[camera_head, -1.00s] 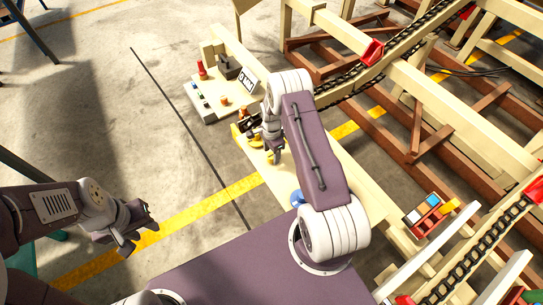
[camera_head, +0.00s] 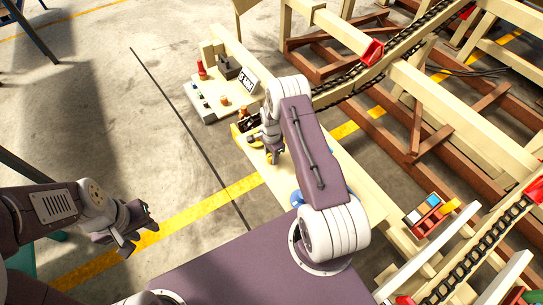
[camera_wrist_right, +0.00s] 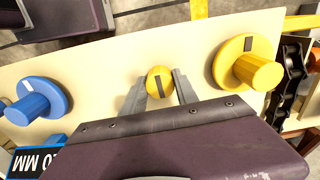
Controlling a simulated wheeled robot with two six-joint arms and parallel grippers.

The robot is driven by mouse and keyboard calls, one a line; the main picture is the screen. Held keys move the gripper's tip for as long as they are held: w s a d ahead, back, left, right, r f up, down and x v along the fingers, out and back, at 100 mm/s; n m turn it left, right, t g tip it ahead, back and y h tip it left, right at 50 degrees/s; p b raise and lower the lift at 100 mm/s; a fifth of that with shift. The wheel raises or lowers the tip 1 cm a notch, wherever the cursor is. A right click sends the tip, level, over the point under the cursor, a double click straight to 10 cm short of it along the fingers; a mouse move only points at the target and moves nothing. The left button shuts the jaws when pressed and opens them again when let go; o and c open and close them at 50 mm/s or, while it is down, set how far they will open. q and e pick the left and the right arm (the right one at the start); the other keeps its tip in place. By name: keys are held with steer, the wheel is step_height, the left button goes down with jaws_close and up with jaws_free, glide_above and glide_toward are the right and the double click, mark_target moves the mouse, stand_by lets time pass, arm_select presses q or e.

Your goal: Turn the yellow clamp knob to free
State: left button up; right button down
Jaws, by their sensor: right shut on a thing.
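In the right wrist view a small round yellow knob (camera_wrist_right: 160,73) with a dark stripe across it sits on the cream panel (camera_wrist_right: 110,75). My right gripper (camera_wrist_right: 161,88) has one finger on each side of this knob and is shut on it. The stripe runs nearly up and down in that view. In the head view the right gripper (camera_head: 272,158) is over the panel and hides most of the knob. My left gripper (camera_head: 143,238) is open and empty, over the floor.
A cream frame with a chain (camera_head: 390,52) runs along the right of the head view. A small rack with coloured blocks (camera_head: 430,212) is at the right. Open floor lies to the left.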

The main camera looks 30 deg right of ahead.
steer(key=n+b, duration=0.1)
steer(key=n, duration=0.2)
steer(key=shift+f+n, duration=0.1)
steer(key=shift+n, duration=0.3)
steer(key=n, duration=0.4)
steer(key=shift+n+b, duration=0.3)
steer(key=shift+b, duration=0.05)
steer(key=n, duration=0.4)
steer(key=shift+n+b, duration=0.3)
steer(key=shift+n, duration=2.2)
steer(key=c, duration=0.9)
jaws_free()
steer(key=shift+c, duration=0.2)
steer(key=shift+r, duration=0.2)
